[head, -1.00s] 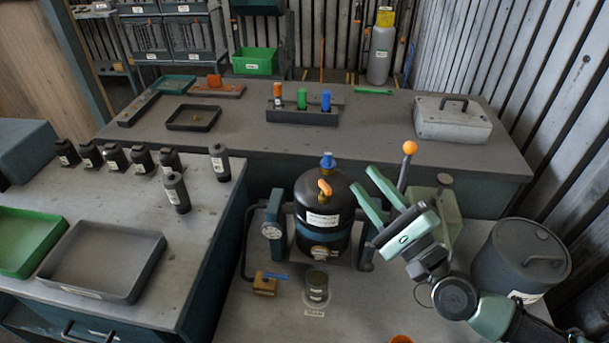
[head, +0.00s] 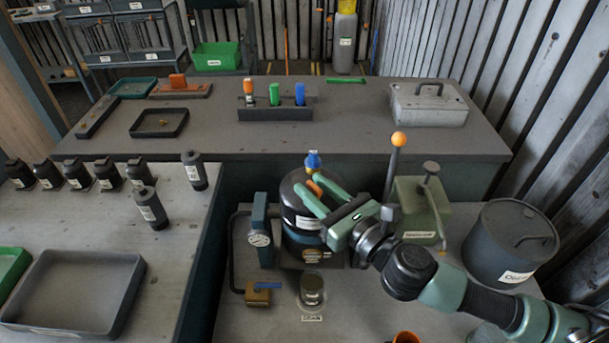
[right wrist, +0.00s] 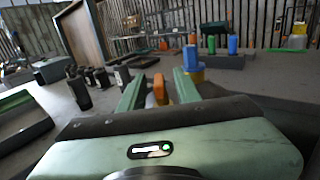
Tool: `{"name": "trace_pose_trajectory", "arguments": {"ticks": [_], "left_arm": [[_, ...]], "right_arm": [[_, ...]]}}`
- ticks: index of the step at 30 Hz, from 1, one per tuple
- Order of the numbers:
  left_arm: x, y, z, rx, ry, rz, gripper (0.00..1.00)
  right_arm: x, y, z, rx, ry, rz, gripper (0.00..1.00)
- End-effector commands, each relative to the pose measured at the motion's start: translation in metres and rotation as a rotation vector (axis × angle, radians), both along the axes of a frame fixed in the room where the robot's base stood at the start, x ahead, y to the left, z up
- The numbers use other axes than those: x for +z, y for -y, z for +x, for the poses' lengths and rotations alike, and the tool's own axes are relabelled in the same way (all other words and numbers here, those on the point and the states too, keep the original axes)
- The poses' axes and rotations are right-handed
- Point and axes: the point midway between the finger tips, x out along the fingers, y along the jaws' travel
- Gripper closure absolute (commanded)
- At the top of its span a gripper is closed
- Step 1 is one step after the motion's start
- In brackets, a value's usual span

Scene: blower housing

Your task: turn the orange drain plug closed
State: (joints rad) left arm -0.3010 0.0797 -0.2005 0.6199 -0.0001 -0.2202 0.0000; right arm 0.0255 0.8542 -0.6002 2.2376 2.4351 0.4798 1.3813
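The black blower housing (head: 292,197) stands upright on the bench. The orange plug (head: 315,187), shaped like a small handle, shows on its top; I take it for the drain plug. My right gripper (head: 310,186) is at the top of the housing with its fingers apart, one on each side of the plug. In the right wrist view, the orange plug (right wrist: 159,90) shows between the two open green fingers, with gaps beside it. I cannot tell whether a finger touches it. The gripper hides part of the housing's right side. My left gripper is not in view.
A blue-topped fitting (head: 313,161) stands just behind the plug. A gauge (head: 260,240) is left of the housing, a brass valve (head: 259,294) in front. A green stand (head: 420,205) with an orange-knobbed lever and a grey lidded drum (head: 510,245) are at right.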

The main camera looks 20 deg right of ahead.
Motion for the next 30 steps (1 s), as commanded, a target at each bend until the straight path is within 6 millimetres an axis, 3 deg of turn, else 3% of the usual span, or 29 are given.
{"name": "trace_pose_trajectory", "arguments": {"ticks": [6, 16, 17, 20, 30], "left_arm": [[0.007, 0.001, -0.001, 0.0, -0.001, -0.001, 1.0], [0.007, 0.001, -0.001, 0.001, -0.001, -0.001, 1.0], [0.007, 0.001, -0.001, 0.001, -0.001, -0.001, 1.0], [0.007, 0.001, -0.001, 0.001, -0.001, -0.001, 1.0], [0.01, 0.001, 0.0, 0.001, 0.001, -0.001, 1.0]], "right_arm": [[0.001, -0.01, 0.023, 0.0, 0.001, -0.001, 0.67], [0.0, -0.011, 0.028, 0.001, 0.001, -0.003, 0.67], [0.0, -0.011, 0.028, 0.001, 0.001, -0.003, 0.7], [0.0, -0.011, 0.027, 0.0, 0.001, -0.003, 0.98], [0.001, -0.011, 0.027, -0.018, 0.001, -0.002, 1.0]]}}
